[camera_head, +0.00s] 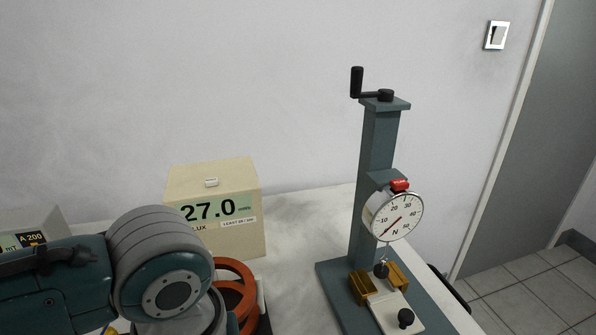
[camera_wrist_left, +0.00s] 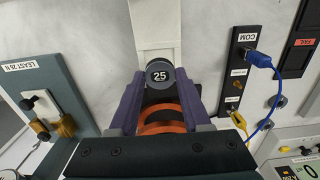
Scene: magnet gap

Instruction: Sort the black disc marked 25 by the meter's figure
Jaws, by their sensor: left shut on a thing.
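The black disc marked 25 (camera_wrist_left: 159,75) shows in the left wrist view between the purple fingertips of my left gripper (camera_wrist_left: 160,92), which is shut on it. Orange coils (camera_wrist_left: 163,120) lie below the disc between the fingers. In the head view the coils (camera_head: 238,285) show beside my left arm, which hides the disc and the fingertips. The cream flux meter (camera_head: 213,235) stands behind the coils and reads 27.0; its small label is hard to read. My right gripper is not in view.
A teal stand with a crank (camera_head: 376,150) carries a round force dial (camera_head: 393,216) with its needle at the low end. A FAIL holder (camera_wrist_left: 300,55) and a COM panel (camera_wrist_left: 240,75) with blue and yellow leads sit right.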

